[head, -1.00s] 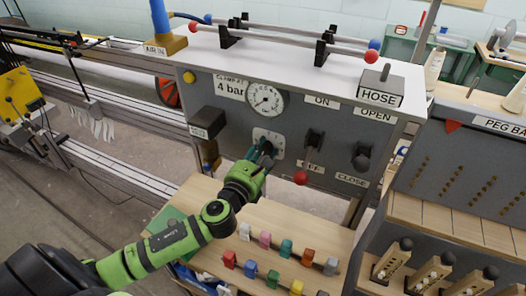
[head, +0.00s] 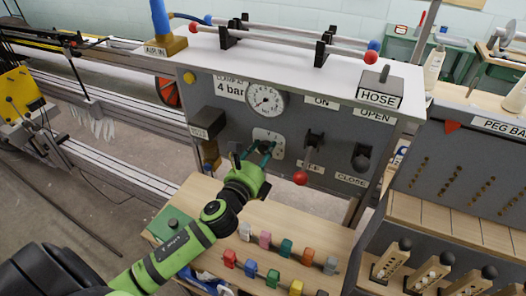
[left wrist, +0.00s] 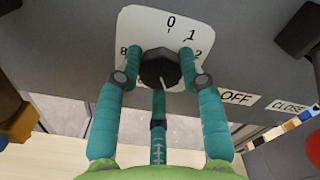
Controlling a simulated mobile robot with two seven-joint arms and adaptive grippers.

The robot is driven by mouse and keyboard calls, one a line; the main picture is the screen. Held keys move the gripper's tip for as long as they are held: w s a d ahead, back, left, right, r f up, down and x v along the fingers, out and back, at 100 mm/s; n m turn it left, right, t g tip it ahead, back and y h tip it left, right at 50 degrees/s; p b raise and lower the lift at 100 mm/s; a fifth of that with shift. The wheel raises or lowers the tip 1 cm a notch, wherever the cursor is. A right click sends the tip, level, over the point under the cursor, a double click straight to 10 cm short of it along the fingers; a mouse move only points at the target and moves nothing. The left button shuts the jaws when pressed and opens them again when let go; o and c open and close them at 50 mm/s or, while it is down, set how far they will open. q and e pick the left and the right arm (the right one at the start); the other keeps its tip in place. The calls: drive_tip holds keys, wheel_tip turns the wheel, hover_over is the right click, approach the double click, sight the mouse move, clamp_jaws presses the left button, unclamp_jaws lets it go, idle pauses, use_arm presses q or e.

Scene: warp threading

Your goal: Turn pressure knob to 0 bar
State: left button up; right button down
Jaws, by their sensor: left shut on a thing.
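The dark round pressure knob (left wrist: 158,68) sits on a white dial plate (left wrist: 134,24) on the grey panel. The plate shows 0 at the top, 1 and 2 at the right and 8 at the left; its lower part is hidden. My left gripper (left wrist: 161,62) is shut on the knob, with one teal finger on each side and a third below it. In the head view my left gripper (head: 256,156) reaches up to the dial plate (head: 277,140) and hides much of the knob. The pressure gauge (head: 265,99) is above, beside a "4 bar" label (head: 231,89).
An ON/OFF lever with a red ball (head: 300,178) hangs just right of the knob. A dark open/close valve handle (head: 361,158) is farther right. A black box (head: 207,122) juts out at the left. Coloured pegs (head: 251,268) stand on the wooden shelf below.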

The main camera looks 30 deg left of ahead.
use_arm(q)
drive_tip(key=n, duration=0.3)
drive_tip(key=shift+n, duration=0.4)
drive_tip(key=n, duration=0.3)
drive_tip(key=shift+n+p, duration=0.3)
drive_tip(key=shift+p, duration=0.05)
drive_tip(key=n, duration=0.3)
drive_tip(key=shift+n+p, duration=0.35)
drive_tip(key=shift+n, duration=0.05)
drive_tip(key=n+p, duration=0.1)
drive_tip(key=n, duration=0.2)
drive_tip(key=shift+r+n, duration=0.1)
drive_tip(key=shift+n, duration=0.2)
drive_tip(key=n+p, duration=0.1)
drive_tip(key=n, duration=0.2)
drive_tip(key=shift+n, duration=0.3)
drive_tip(key=n+p, duration=0.2)
drive_tip(key=n, duration=0.2)
drive_tip(key=shift+n, duration=0.3)
drive_tip(key=n+p, duration=0.1)
drive_tip(key=n, duration=0.2)
drive_tip(key=shift+n+p, duration=0.55)
drive_tip(key=shift+n, duration=1.55)
